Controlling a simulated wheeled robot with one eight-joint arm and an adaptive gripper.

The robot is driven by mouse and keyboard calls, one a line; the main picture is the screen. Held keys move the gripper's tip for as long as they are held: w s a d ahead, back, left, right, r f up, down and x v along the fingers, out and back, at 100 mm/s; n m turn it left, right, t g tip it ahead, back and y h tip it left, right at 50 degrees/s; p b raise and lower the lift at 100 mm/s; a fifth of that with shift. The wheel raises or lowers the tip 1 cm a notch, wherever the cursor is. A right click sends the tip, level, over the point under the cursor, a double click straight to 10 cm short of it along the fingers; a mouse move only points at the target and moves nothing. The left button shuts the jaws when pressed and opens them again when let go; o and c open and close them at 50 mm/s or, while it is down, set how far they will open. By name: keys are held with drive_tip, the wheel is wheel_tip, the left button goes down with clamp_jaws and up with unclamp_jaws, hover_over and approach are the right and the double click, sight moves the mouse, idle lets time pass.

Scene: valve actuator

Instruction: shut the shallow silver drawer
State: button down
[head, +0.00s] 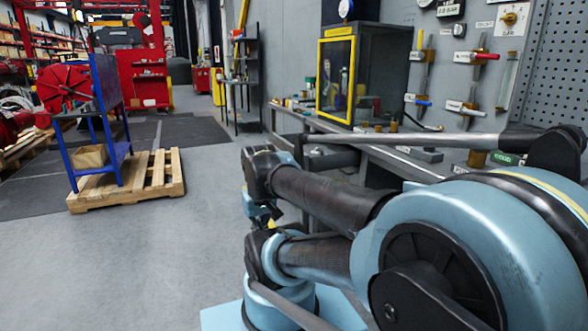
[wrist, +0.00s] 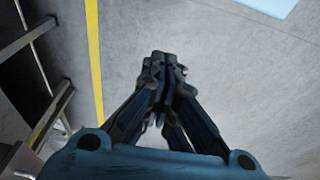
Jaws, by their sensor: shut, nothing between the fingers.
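I cannot make out the shallow silver drawer for sure in either view. In the head view my own arm covers much of the front of the grey workbench. In the wrist view my gripper (wrist: 162,62) is shut, with its fingertips together and nothing between them. It hangs above bare grey floor. Dark metal bars (wrist: 28,40) stand at the left edge of the wrist view, apart from the fingers. I cannot tell whether they belong to the drawer or to a bench frame.
A yellow floor line (wrist: 94,60) runs left of the fingers. The workbench (head: 385,151) carries a yellow-framed cabinet (head: 337,80) under a wall of valves and gauges. A wooden pallet (head: 150,180) with a blue cart (head: 106,110) stands at left. Floor between is clear.

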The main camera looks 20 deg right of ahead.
drive_tip(key=w+d+r+n+h, duration=0.2)
drive_tip(key=w+d+r+n, duration=0.35)
drive_tip(key=w, duration=0.35)
drive_tip(key=w+d+r+n+g+h, duration=0.15)
drive_tip(key=w+d+n, duration=0.25)
drive_tip(key=w, duration=0.6)
drive_tip(key=w+d+r+n+h, duration=0.1)
drive_tip(key=w+d+n+h, duration=0.25)
drive_tip(key=w, duration=0.55)
drive_tip(key=w+d+r+n+h, duration=0.1)
drive_tip(key=w+d+n+h, duration=0.3)
drive_tip(key=w, duration=0.6)
drive_tip(key=d+f+n+y, duration=0.1)
drive_tip(key=d+f+y, duration=0.1)
drive_tip(key=d+f, duration=0.4)
drive_tip(key=shift+w+d+f, duration=0.4)
drive_tip(key=shift+w+d, duration=0.05)
drive_tip(key=shift+d, duration=1.8)
